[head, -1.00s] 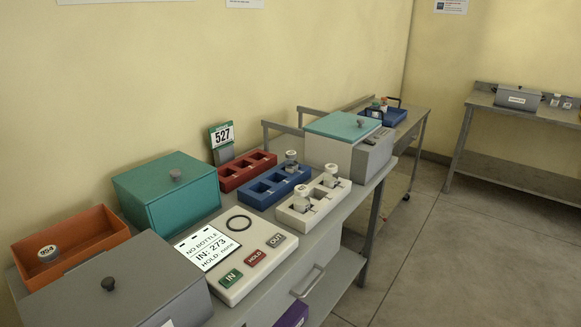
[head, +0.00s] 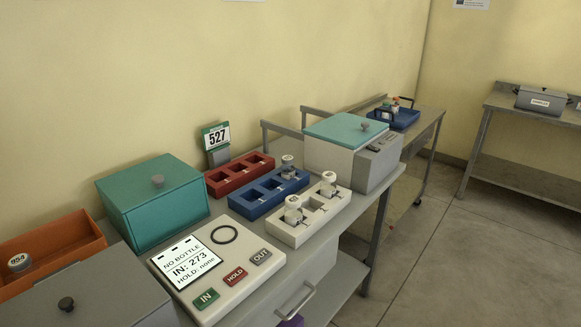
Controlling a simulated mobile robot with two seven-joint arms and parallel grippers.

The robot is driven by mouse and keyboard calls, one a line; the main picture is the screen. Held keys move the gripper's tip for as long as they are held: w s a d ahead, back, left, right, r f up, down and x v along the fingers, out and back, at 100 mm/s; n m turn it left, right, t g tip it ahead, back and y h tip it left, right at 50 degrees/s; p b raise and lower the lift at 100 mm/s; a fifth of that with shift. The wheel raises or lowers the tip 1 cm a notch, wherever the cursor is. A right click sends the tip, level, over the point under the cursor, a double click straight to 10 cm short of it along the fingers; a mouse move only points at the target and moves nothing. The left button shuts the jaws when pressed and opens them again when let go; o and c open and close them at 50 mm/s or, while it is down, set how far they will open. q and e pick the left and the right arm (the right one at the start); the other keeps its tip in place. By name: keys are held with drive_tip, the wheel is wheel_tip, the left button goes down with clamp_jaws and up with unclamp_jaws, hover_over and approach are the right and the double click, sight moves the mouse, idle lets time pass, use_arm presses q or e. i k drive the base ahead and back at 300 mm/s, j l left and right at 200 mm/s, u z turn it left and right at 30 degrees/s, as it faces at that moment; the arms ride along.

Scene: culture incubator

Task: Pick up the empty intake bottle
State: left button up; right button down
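Several small bottles with white caps are in view, and I cannot tell which is the empty intake bottle. Two stand in the white rack: a near-left bottle (head: 293,211) and a far-right bottle (head: 328,185). One bottle (head: 288,167) stands in the far end of the blue rack (head: 247,204). Another bottle (head: 19,263) with a numbered cap is in the orange bin (head: 75,251) at the left edge. The white rack (head: 298,238) has an open slot between its two bottles. Neither of my grippers is in view.
A panel (head: 213,301) reads "NO BOTTLE, IN: 273, HOLD: none" and has IN, HOLD and OUT buttons. A teal box (head: 150,210), grey lidded box (head: 90,297), empty red rack (head: 240,176), "527" sign (head: 216,137) and teal-lidded machine (head: 340,160) crowd the bench.

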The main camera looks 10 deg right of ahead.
sight(288, 169)
drive_tip(key=i+l+u, duration=0.1)
drive_tip(key=l, duration=0.3)
drive_tip(key=i+l+u, duration=0.1)
drive_tip(key=i+l, duration=0.15)
drive_tip(key=l, duration=0.15)
drive_tip(key=i+l, duration=0.1)
drive_tip(key=l, duration=0.3)
drive_tip(key=i+l+u, duration=0.15)
drive_tip(key=l, duration=0.3)
drive_tip(key=i+l+u, duration=0.1)
drive_tip(key=l, duration=0.3)
drive_tip(key=i+l+u, duration=0.1)
drive_tip(key=l, duration=0.35)
drive_tip(key=i+l, duration=0.15)
drive_tip(key=l, duration=0.3)
drive_tip(key=u, duration=0.05)
